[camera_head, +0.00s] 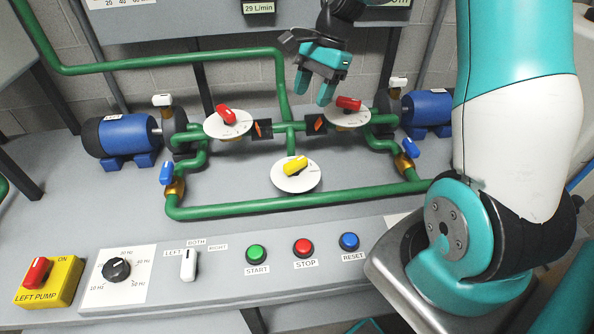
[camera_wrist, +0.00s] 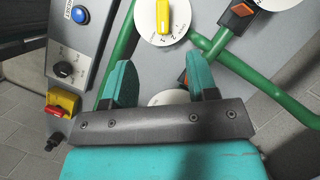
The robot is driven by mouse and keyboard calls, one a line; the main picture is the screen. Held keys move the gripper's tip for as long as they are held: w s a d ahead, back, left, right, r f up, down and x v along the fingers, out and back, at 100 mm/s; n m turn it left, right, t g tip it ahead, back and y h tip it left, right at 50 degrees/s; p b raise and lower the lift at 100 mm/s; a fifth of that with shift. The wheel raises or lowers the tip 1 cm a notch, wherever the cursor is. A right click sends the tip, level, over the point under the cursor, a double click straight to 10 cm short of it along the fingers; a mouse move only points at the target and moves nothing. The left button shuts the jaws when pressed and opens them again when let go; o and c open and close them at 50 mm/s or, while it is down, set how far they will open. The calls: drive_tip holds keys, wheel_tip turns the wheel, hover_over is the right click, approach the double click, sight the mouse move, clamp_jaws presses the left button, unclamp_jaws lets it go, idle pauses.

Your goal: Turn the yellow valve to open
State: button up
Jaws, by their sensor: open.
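The yellow valve (camera_head: 295,166) is a yellow handle on a white round dial (camera_head: 308,183), in the middle of the green pipework. Its handle lies slantwise across the dial in the head view. In the wrist view the yellow handle (camera_wrist: 163,17) is at the top and runs up and down the picture; the dial is cut off by the top edge. My gripper (camera_head: 312,93) hangs above and behind the yellow valve, close to the right red valve. Its two teal fingers (camera_wrist: 158,63) are apart, with nothing held between them.
Red valves stand at left (camera_head: 226,113) and right (camera_head: 348,103) behind the yellow one. Blue pumps (camera_head: 124,136) (camera_head: 428,108) flank the pipes. START (camera_head: 257,253), STOP (camera_head: 303,247) and RESET (camera_head: 349,241) buttons, a selector (camera_head: 188,264) and a dial (camera_head: 116,270) line the front panel.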

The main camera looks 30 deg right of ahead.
sight(296, 161)
drive_tip(key=a+f, duration=0.1)
drive_tip(key=f, duration=0.5)
drive_tip(key=a+f+m, duration=0.1)
drive_tip(key=f, duration=0.5)
drive_tip(key=a+f+m, duration=0.1)
drive_tip(key=a+f, duration=0.1)
drive_tip(key=f, duration=0.4)
drive_tip(key=shift+a, duration=0.1)
drive_tip(key=c, duration=0.9)
